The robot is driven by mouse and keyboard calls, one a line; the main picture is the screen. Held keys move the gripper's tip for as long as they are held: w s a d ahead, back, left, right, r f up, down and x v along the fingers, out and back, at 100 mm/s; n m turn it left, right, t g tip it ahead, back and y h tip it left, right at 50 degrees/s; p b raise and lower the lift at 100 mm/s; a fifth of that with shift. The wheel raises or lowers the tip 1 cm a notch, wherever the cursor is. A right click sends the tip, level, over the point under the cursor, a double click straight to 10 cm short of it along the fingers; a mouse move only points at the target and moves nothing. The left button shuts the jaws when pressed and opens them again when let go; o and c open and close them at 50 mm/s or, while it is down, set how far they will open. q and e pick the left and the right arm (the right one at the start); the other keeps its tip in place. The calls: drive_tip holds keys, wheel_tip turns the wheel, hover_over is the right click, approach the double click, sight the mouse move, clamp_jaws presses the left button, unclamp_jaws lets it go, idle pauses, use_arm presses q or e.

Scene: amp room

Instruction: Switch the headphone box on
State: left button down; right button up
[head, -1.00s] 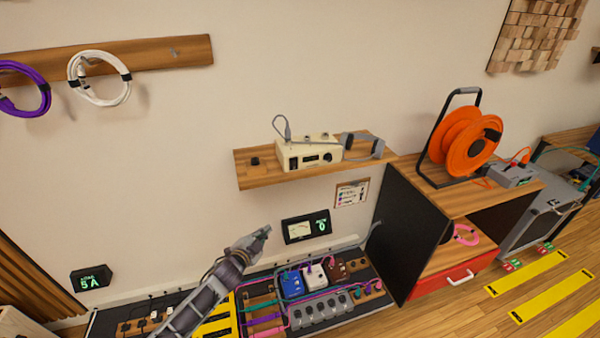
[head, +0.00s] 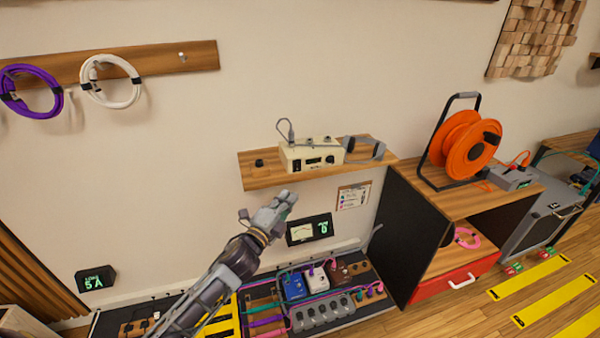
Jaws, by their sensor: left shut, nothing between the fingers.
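The headphone box (head: 312,156) is a cream unit with a dark display, a small switch and a knob on its front. It sits on the wooden wall shelf (head: 262,178). A grey cable rises from its top left. Grey headphones (head: 366,147) rest to its right on the shelf. My left gripper (head: 290,196) is shut and empty, just below the shelf's front edge and below the box, apart from it. My right gripper is not in view.
A meter display (head: 309,229) hangs on the wall below the shelf. A pedalboard with several pedals (head: 294,286) lies below. An orange cable reel (head: 464,143) stands on the wooden cabinet (head: 420,190) at right. A small black knob (head: 259,162) sits on the shelf's left.

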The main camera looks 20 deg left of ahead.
sight(297, 166)
use_arm(q)
drive_tip(key=shift+m, duration=0.6)
drive_tip(key=shift+w+a+p+x, duration=0.1)
drive_tip(key=shift+a+p+x, duration=0.3)
drive_tip(key=shift+x, duration=1.75)
drive_tip(key=shift+w+a+p+x, duration=0.1)
drive_tip(key=shift+a+p+x, duration=0.3)
drive_tip(key=shift+x, duration=1.75)
drive_tip(key=shift+w+a+p+x, duration=0.15)
drive_tip(key=shift+a+x, duration=0.4)
drive_tip(key=shift+x, duration=1.6)
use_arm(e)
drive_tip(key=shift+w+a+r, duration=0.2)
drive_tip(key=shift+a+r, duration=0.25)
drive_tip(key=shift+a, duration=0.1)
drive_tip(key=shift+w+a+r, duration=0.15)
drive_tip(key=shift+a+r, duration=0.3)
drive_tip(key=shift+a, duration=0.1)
